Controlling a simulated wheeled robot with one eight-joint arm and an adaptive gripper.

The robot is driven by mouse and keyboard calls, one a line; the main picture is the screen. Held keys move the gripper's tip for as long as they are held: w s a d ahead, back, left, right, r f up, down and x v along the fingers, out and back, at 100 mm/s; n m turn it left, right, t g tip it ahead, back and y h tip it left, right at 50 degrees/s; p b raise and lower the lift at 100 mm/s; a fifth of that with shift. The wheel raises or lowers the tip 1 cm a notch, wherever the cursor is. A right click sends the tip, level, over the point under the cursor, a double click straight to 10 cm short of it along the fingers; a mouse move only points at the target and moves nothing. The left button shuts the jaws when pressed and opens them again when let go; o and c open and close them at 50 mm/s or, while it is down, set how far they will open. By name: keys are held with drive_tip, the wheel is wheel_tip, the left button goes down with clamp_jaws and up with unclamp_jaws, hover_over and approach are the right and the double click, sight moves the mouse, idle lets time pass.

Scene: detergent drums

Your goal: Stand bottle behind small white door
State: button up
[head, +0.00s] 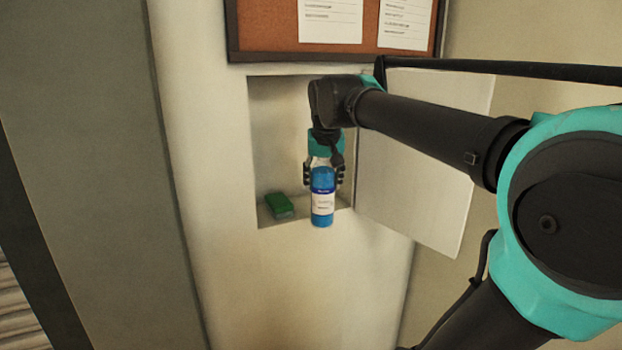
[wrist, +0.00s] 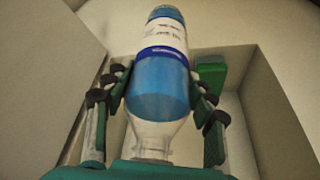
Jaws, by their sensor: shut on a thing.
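A clear bottle of blue liquid with a white label (head: 322,201) is held upright in my gripper (head: 323,172). My gripper is shut on the bottle, one finger on each side; the bottle also fills the middle of the wrist view (wrist: 160,95). The small white door (head: 415,180) stands open to the right of a wall recess (head: 277,120). The bottle is in front of the recess opening, its base near the height of the recess floor. I cannot tell exactly how far it is from the opening.
A green block (head: 279,206) lies on the left part of the recess floor; it also shows in the wrist view (wrist: 212,75). A cork board (head: 270,25) with papers hangs above the recess. The floor right of the block is partly hidden by the bottle.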

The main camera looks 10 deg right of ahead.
drive_tip(key=w+d, duration=0.1)
drive_tip(key=w, duration=1.4)
drive_tip(key=shift+f, duration=0.35)
drive_tip(key=shift+d, duration=0.1)
drive_tip(key=o, duration=1.7)
drive_tip(key=shift+f, duration=0.1)
drive_tip(key=shift+c, duration=0.2)
